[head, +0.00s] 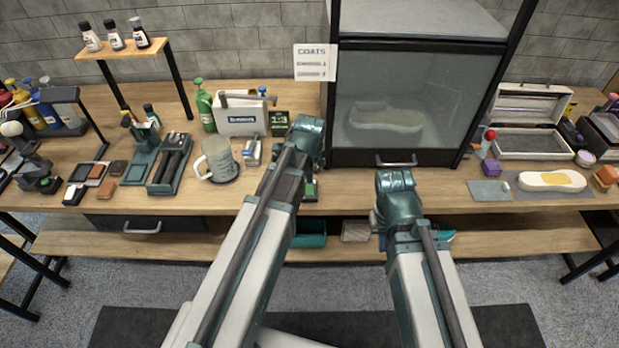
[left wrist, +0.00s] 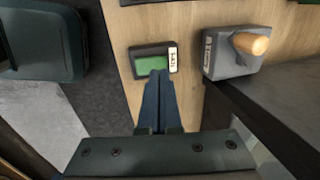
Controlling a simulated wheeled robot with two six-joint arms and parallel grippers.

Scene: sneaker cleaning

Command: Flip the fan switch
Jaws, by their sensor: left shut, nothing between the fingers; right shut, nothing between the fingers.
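A small dark box with a green rocker (left wrist: 148,64) and a pale label sits on the wooden worktop in the left wrist view. The label is too blurred to read surely. In the head view a small green-topped box (head: 311,190) shows near the table's front edge, partly behind my left arm. My left gripper (left wrist: 159,76) is shut and empty, its tips at the green rocker's near edge; I cannot tell whether they touch. My right gripper (head: 378,222) is shut and empty, mostly hidden by its wrist, near the table's front edge.
A grey box with a wooden knob (left wrist: 252,44) stands right of the green rocker. A glass-fronted cabinet (head: 415,100) holds a pale shoe. A mug (head: 217,158) and a white case (head: 240,116) stand left. A pale sole (head: 552,181) lies right.

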